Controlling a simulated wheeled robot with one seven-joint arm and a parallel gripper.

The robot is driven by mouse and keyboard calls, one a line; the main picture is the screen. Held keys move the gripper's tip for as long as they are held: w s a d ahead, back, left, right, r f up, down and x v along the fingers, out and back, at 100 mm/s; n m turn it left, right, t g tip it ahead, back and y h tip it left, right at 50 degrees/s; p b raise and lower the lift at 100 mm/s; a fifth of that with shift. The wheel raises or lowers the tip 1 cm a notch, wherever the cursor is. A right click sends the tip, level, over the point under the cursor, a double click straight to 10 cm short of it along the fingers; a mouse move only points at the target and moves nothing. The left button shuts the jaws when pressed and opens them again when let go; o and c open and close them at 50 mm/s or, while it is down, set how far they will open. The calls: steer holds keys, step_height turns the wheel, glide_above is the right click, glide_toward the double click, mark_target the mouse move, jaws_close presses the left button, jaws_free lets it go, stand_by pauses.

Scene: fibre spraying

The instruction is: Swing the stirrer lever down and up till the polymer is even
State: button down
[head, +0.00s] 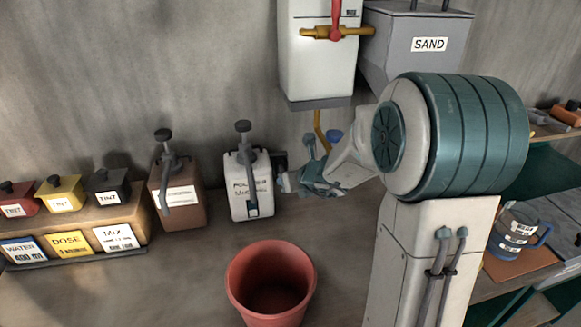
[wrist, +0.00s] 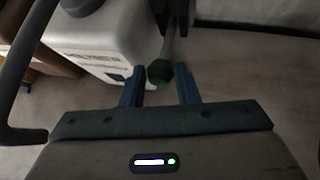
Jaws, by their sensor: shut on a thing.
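The white polymer canister (head: 240,200) stands on the bench against the wall, with a grey pump head on top and a label on its front. Its white body also shows at upper left in the wrist view (wrist: 112,45). A dark bracket (head: 279,159) sits on its right side. The stirrer lever (wrist: 171,42) is a thin grey rod with a green knob (wrist: 160,72) at its end. My gripper (wrist: 161,80) is shut on the green knob, one blue finger on each side. In the head view my gripper (head: 287,182) is just right of the canister, and the knob is hidden.
A brown canister (head: 185,190) stands left of the polymer one. A red bucket (head: 270,285) is in front. A white tank with a yellow valve (head: 325,33) and a sand hopper (head: 415,60) hang above.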

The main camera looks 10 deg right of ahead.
steer(key=r+p, duration=0.1)
steer(key=p, duration=0.2)
steer(key=shift+w+r+g, duration=0.1)
steer(key=shift+g, duration=0.3)
steer(key=shift+w+g+p, duration=0.1)
steer(key=shift+g+p, duration=0.2)
steer(key=shift+p, duration=0.8)
steer(key=c, duration=1.1)
jaws_free()
